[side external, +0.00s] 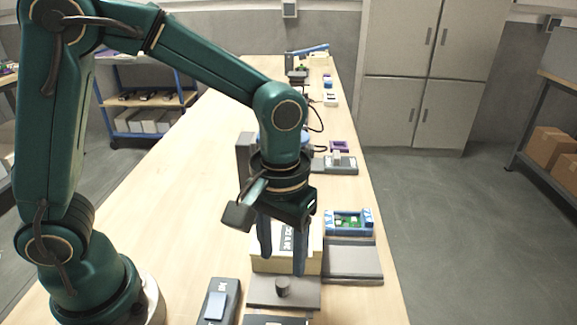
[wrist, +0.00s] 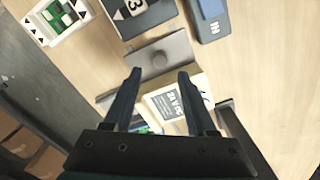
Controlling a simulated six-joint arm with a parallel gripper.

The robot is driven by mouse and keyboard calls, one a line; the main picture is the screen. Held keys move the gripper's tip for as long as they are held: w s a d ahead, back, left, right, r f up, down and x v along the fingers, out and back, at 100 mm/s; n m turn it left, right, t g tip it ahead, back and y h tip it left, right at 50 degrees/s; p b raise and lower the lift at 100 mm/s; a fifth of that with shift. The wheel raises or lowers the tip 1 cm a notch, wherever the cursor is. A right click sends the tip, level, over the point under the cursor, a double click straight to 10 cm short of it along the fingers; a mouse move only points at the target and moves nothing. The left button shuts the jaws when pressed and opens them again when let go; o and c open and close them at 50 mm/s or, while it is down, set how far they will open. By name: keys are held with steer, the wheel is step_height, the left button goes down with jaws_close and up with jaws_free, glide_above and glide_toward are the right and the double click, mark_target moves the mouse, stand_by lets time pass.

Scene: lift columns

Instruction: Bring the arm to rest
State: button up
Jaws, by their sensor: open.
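My gripper (side external: 283,248) is open and empty, pointing down above the table. Its two dark blue fingers also show in the wrist view (wrist: 160,80), spread apart. In the side view the fingers hang in front of a cream box with a dark label (side external: 262,262). The same box shows between and beyond the fingers in the wrist view (wrist: 172,104). A grey plate with a round dark knob (side external: 283,288) lies below the fingers. It also shows ahead of the fingertips in the wrist view (wrist: 176,48). I cannot tell the exact gap between fingers and box.
The wooden table (side external: 175,200) has wide bare room on the left. A blue tray with a green board (side external: 348,221) and a grey block (side external: 352,262) stand at the right edge. A dark unit with a blue top (side external: 217,302) lies in front. More devices stand farther back.

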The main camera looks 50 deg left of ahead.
steer(key=s+a+r+n+t, duration=0.1)
steer(key=a+r+t, duration=0.2)
steer(key=a+r, duration=0.35)
steer(key=s+a+r+m+t, duration=0.1)
steer(key=s+a+m+t, duration=0.1)
steer(key=s+m, duration=0.2)
steer(key=shift+s+r+t, duration=0.25)
steer(key=shift+s+t, duration=0.05)
steer(key=shift+s, duration=0.8)
